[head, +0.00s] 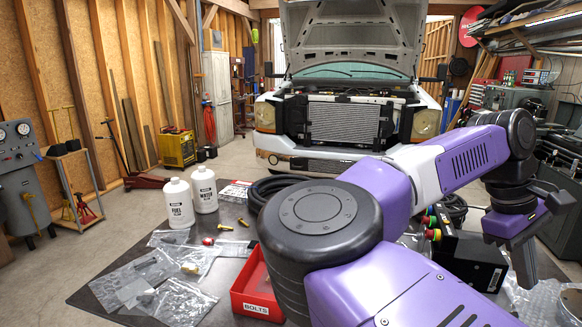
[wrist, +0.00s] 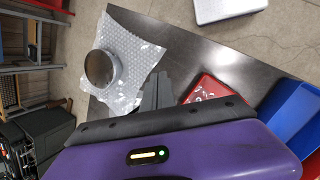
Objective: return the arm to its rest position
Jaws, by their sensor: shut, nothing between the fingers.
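My arm (head: 400,180) is purple and black. It rises from the lower middle of the head view, bends at an elbow at the upper right and turns down there. My gripper (head: 524,272) hangs at the right of the head view with its fingers pointing down, beside a black box with buttons (head: 466,260). In the wrist view my gripper (wrist: 158,80) shows as grey fingers close together, shut and empty. Behind them is a table with bubble wrap (wrist: 130,45) and a round dark-topped part (wrist: 101,67).
A dark work table (head: 95,290) carries bags of small parts, two white bottles (head: 178,203) and a red bolts bin (head: 252,290). The wrist view shows a red tray (wrist: 207,88) and a blue bin (wrist: 292,108). A pickup with its hood up (head: 350,120) stands behind.

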